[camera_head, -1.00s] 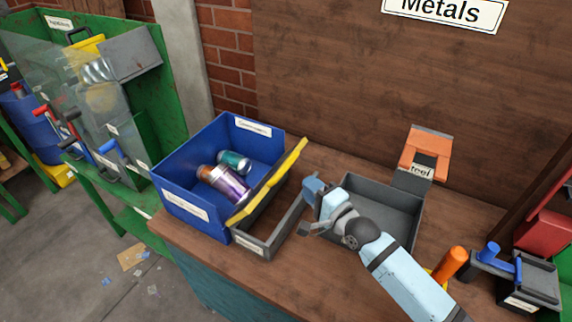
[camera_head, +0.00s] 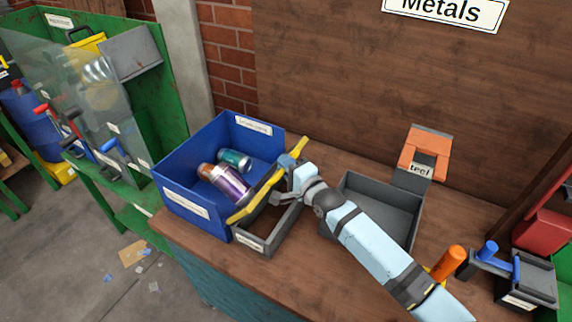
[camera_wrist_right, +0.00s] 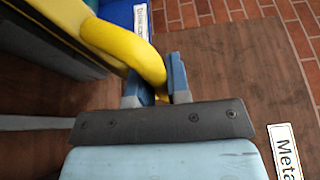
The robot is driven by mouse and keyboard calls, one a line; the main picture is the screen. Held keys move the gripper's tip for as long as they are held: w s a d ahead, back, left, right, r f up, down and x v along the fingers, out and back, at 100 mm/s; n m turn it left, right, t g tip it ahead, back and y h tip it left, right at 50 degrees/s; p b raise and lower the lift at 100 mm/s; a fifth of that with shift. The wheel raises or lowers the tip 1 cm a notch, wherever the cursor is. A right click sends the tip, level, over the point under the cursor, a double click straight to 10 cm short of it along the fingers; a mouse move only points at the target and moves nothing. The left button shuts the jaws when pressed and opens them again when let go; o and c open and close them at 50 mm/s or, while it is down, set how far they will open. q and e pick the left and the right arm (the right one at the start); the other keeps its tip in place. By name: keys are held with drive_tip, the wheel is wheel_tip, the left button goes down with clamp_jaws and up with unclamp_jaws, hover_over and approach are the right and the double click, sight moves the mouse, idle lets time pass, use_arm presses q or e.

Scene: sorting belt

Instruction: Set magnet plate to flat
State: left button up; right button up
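A yellow-edged part (camera_head: 256,200), which seems to be the magnet plate, stands slanted between a blue bin (camera_head: 181,201) and a small grey tray (camera_head: 262,246). No label on it is readable. My right gripper (camera_head: 284,176) is at its upper end. In the right wrist view a curved yellow handle (camera_wrist_right: 127,45) runs down between the two fingers of my right gripper (camera_wrist_right: 158,82). The fingers lie close on both sides of it, but whether they press on it is not clear. My left gripper is not in view.
The blue bin holds a purple can (camera_head: 230,184) and a teal can (camera_head: 234,160). An empty grey tray (camera_head: 385,203) stands right of it, with an orange plate (camera_head: 425,148) labelled "steel" behind. An orange handle (camera_head: 449,263) and a blue-handled box (camera_head: 525,290) are at the right.

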clamp_jaws()
use_arm(q)
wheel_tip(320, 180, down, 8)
drive_tip(key=b, duration=0.9)
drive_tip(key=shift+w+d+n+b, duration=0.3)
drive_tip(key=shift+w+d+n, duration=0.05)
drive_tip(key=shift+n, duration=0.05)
use_arm(e)
drive_tip(key=s+d+f+m+t+y, duration=0.1)
drive_tip(key=s+d+f+t, duration=0.1)
drive_tip(key=f, duration=0.4)
drive_tip(key=s+d, duration=0.1)
drive_tip(key=d, duration=0.1)
drive_tip(key=shift+d+f, duration=0.15)
drive_tip(key=shift+d, duration=0.25)
drive_tip(key=shift+s, duration=0.1)
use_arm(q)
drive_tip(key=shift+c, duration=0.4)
